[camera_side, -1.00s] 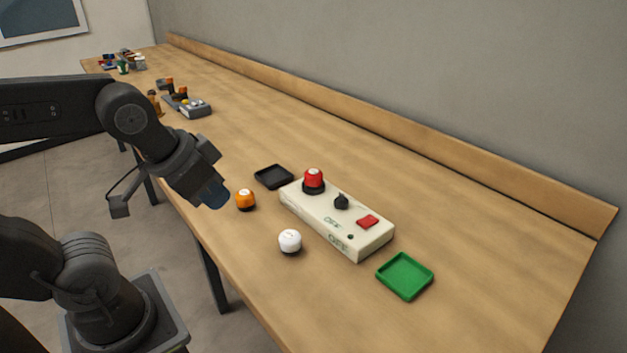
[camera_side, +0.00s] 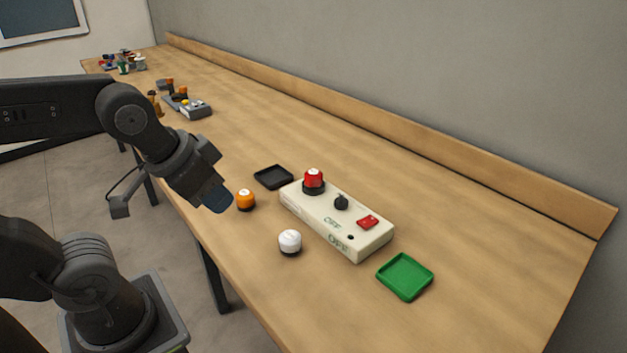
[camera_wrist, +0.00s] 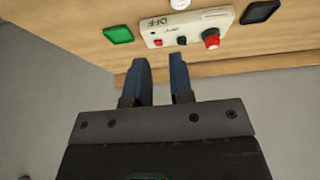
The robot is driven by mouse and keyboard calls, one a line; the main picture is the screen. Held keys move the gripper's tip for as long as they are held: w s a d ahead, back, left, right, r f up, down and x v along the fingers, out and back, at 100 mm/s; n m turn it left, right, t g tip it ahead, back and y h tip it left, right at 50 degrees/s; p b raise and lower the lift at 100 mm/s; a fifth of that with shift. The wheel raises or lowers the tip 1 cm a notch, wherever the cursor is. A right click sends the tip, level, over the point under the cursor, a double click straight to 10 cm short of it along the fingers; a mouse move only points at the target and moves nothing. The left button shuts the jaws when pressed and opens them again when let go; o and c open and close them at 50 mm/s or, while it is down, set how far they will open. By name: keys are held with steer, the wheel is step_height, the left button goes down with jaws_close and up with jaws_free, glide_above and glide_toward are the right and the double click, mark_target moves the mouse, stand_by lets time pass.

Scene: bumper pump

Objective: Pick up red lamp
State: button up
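The red lamp (camera_side: 313,178) is a small red dome on a dark base. It stands upright on the far-left end of the cream control box (camera_side: 322,222). It also shows in the wrist view (camera_wrist: 211,38), right of my fingers. My gripper (camera_side: 218,199) is over the table's front edge, to the left of the box and apart from the lamp. In the wrist view the two fingers of my gripper (camera_wrist: 160,66) stand apart with nothing between them.
An orange lamp (camera_side: 245,199) stands close to my gripper, and a white lamp (camera_side: 290,241) stands before the box. A black tray (camera_side: 273,176) and a green tray (camera_side: 405,276) flank the box, which carries a black knob (camera_side: 341,201) and red switch (camera_side: 367,222). The right tabletop is clear.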

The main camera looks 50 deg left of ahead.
steer(key=o, duration=1.1)
steer(key=w+a+r+n+g, duration=0.1)
steer(key=w+a+r+n, duration=0.15)
steer(key=w, duration=0.45)
steer(key=n+g, duration=0.5)
steer(key=n, duration=0.8)
glide_above(314, 172)
step_height(314, 172, down, 6)
steer(key=shift+m, duration=0.25)
step_height(314, 172, down, 14)
steer(key=shift+d+r, duration=0.1)
steer(key=shift+r, duration=0.05)
